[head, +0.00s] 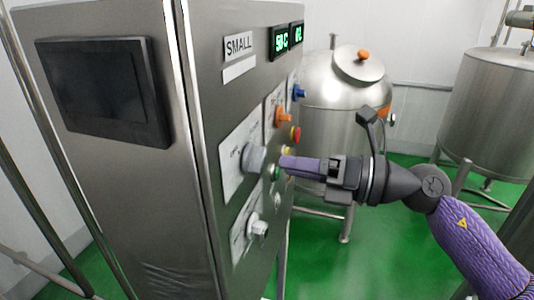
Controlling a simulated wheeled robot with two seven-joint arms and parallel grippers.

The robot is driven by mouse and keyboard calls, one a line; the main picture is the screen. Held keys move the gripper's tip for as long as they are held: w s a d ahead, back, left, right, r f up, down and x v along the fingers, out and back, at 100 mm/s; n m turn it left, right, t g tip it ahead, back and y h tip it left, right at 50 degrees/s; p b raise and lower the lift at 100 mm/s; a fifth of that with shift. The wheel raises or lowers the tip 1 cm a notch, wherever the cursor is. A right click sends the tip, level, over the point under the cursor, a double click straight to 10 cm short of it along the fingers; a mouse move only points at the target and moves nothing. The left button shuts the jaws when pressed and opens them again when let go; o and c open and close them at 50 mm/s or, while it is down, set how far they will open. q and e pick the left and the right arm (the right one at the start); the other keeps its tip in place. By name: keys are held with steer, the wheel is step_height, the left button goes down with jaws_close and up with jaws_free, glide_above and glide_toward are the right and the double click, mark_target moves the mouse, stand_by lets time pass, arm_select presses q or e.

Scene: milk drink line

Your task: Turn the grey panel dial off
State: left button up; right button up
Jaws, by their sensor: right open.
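The grey dial (254,158) sticks out from a white plate on the side of the steel control cabinet. A paler knob (258,229) sits lower on the same side. My right gripper (284,163) reaches in from the right, its purple fingers pointing at the panel just right of the grey dial. I see the fingers edge-on, with the gap between them hidden, and they are open. Whether they touch the dial I cannot tell. The dial's pointer and the small print are too small to read. My left gripper is out of view.
Orange (284,117) and blue (298,92) knobs, a red button (295,134) and a green button (275,173) crowd the panel near my fingers. A dark screen (105,90) is on the cabinet's front. A steel tank (335,110) stands behind my gripper.

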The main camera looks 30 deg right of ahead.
mark_target(264, 163)
steer(key=shift+w+a+r+p, duration=0.15)
steer(key=shift+w+a+p, duration=0.1)
steer(key=shift+w+a, duration=0.3)
steer(key=shift+w+a+r+p, duration=0.2)
steer(key=shift+w+a, duration=0.2)
steer(key=shift+a, duration=0.25)
steer(key=shift+w+a+f, duration=0.2)
steer(key=shift+w+f, duration=0.1)
steer(key=shift+w, duration=0.15)
jaws_close()
